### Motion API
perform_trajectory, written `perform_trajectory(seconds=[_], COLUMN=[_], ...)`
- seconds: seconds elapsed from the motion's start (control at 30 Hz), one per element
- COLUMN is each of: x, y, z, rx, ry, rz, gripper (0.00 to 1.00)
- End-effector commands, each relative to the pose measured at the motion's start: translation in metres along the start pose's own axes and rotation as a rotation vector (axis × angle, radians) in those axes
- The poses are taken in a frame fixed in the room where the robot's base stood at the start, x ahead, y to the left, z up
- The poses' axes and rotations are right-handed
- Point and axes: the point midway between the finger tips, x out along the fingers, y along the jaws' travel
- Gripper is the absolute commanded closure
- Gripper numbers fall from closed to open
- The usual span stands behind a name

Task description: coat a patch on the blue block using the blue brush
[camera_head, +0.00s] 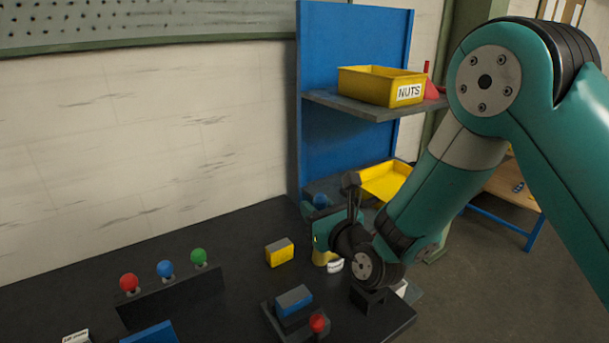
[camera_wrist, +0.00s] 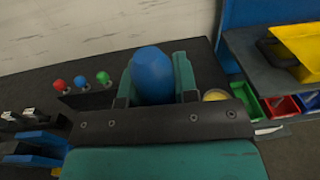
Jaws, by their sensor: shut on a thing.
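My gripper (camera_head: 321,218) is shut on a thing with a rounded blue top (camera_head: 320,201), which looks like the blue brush. In the wrist view the blue brush (camera_wrist: 153,75) stands between the two teal fingers of my gripper (camera_wrist: 157,80). Its lower end is hidden. The blue block (camera_head: 294,299), grey on one side, sits on a dark fixture (camera_head: 270,317) near the table's front, below and left of my gripper. The wrist view does not show the block.
A yellow pot (camera_head: 325,258) with a white label stands below my gripper. A yellow block (camera_head: 280,253) lies left of it. A dark rack (camera_head: 175,295) with red, blue and green knobs is farther left. A red knob (camera_head: 317,322) stands beside the blue block. A shelf (camera_head: 370,108) rises behind.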

Motion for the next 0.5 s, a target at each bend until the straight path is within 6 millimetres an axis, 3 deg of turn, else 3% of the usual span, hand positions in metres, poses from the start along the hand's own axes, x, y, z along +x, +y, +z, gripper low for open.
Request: perform_trajectory(seconds=[0.03,0.1,0.2,0.5], x=[0.002,0.004,0.004,0.004], y=[0.012,0.020,0.025,0.023], z=[0.013,0.022,0.025,0.001], rx=[0.007,0.014,0.020,0.021], ry=[-0.009,-0.014,-0.017,-0.017], rz=[0.027,0.049,0.064,0.061], gripper=[0.96,0.96,0.96,0.96])
